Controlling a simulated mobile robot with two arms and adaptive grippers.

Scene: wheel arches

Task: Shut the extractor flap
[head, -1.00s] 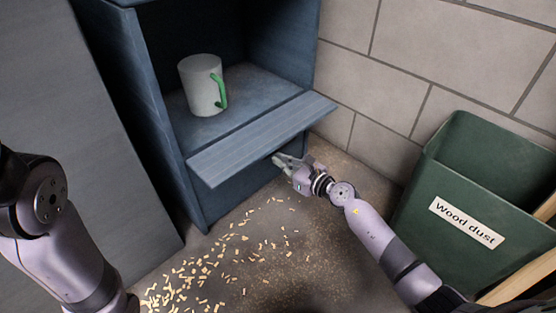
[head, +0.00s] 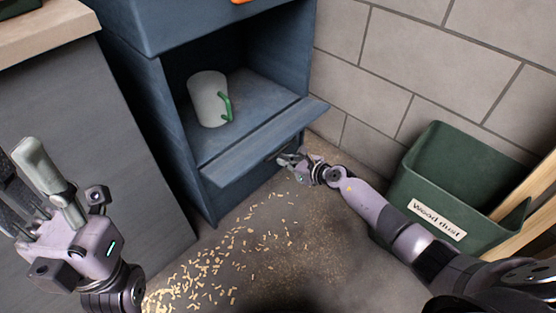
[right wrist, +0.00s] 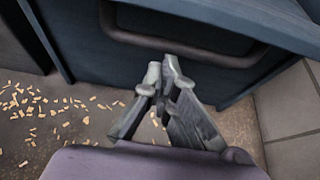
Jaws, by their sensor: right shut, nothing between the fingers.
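The extractor flap (head: 262,147) is a blue-grey panel hinged at the front of the blue cabinet's opening. It stands open, jutting outward below the opening. My right gripper (head: 282,158) is shut and empty, low at the flap's right part, just under its outer edge. In the right wrist view its closed fingers (right wrist: 163,75) point at a blue panel with a dark handle-like bar (right wrist: 185,45); whether they touch it I cannot tell. My left gripper (head: 25,175) is raised at the far left, away from the flap, with its fingers apart and partly cut off.
A white mug (head: 207,98) with a green handle stands inside the cabinet (head: 182,120). A green wood dust bin (head: 425,180) stands at the right by the block wall. Wood chips (head: 215,265) lie on the floor. A grey bench (head: 95,130) is at the left.

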